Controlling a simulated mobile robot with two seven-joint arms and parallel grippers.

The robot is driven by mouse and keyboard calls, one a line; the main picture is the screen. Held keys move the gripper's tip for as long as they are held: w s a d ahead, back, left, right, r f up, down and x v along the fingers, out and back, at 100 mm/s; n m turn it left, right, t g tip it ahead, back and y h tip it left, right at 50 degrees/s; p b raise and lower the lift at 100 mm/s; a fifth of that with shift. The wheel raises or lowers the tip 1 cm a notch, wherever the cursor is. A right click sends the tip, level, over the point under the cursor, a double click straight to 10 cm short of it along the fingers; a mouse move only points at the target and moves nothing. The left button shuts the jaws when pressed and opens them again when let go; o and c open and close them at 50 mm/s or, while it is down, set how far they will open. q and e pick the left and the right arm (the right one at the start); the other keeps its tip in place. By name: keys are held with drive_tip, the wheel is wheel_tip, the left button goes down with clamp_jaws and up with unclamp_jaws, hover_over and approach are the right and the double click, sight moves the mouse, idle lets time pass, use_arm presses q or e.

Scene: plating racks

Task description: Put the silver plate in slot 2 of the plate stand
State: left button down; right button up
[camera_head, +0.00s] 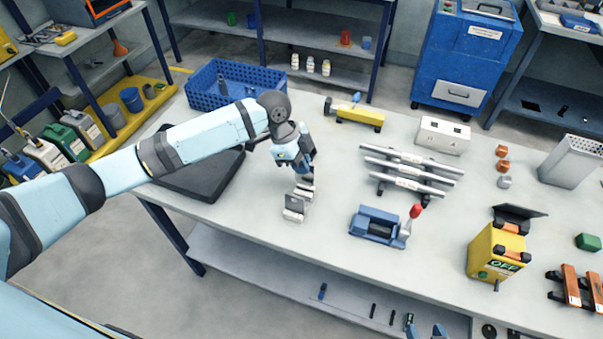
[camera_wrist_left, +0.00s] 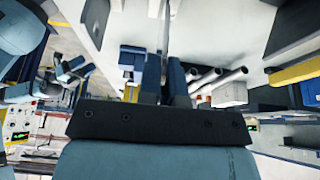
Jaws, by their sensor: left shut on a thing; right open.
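My left gripper (camera_head: 303,166) points down over the table, left of the rack of silver bars. In the left wrist view its fingers (camera_wrist_left: 166,84) are shut on a thin upright plate (camera_wrist_left: 166,35), seen edge-on; I take it to be the silver plate. A rack of several silver bars with white labels (camera_head: 408,171), likely the plate stand, stands right of the gripper, apart from it. Its slot numbers are too small to read. Small white blocks, the front one with a grey face (camera_head: 293,205), stand in a row below the gripper.
A blue fixture with a red knob (camera_head: 377,228) stands in front of the rack. A yellow box (camera_head: 497,252) is to the right. A black tray (camera_head: 200,172) and blue crate (camera_head: 234,82) are at left. Bare table lies between the gripper and rack.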

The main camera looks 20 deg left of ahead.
sight(307, 186)
use_arm(q)
drive_tip(key=shift+f, duration=2.1)
drive_tip(key=shift+f, duration=0.15)
drive_tip(key=c, duration=1.3)
unclamp_jaws()
drive_tip(key=v, duration=1.2)
drive_tip(key=shift+r+b, duration=0.25)
drive_tip(key=shift+b, duration=0.1)
drive_tip(key=shift+s+d+f, duration=0.1)
drive_tip(key=shift+d, duration=0.05)
